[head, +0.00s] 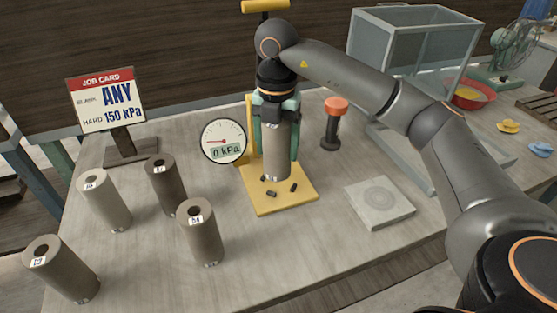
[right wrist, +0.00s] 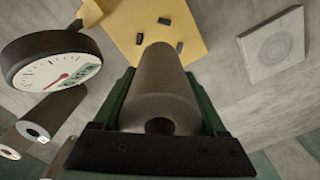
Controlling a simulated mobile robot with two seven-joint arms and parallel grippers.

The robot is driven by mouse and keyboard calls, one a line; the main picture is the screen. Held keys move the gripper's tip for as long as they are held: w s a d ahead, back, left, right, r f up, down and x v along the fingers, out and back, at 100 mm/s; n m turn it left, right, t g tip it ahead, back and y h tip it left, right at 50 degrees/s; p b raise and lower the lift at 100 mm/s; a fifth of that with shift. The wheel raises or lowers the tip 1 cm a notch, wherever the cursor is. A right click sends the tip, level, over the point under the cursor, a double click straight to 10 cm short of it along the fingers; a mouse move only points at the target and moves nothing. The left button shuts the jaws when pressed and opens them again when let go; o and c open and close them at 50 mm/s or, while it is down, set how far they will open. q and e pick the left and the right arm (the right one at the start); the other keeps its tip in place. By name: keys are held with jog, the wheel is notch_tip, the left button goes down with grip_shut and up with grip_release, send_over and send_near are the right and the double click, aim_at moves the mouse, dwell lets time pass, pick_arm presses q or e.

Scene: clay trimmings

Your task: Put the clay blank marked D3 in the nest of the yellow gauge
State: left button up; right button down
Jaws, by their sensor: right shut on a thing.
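The blank is over the plate of the yellow gauge (head: 285,204). I cannot tell whether its lower end touches the plate. The right wrist view shows the blank (right wrist: 160,85) between the green fingers (right wrist: 165,110), its near end with a hole. The gauge's dial (head: 223,142) reads 0 kPa. My left gripper is not in view.
Several labelled blanks stand at left: one pale (head: 108,203), others brown (head: 200,235), their small marks hard to read. A job card (head: 106,100) stands behind them. An orange-topped tool (head: 333,125), a square grey slab (head: 380,202) and a glass-sided box (head: 395,60) are at right.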

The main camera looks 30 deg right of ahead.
aim_at(278, 159)
jog(key=shift+w+d+f, duration=0.4)
jog(key=shift+w+f, duration=0.05)
jog(key=shift+f, duration=0.25)
jog(key=shift+w+d+f, duration=0.15)
jog(key=shift+f, duration=1.6)
jog(key=shift+f, duration=0.1)
jog(key=shift+f, duration=0.1)
grip_release()
notch_tip(278, 159, up, 12)
jog(key=shift+r+p, duration=0.15)
jog(key=shift+p, duration=0.55)
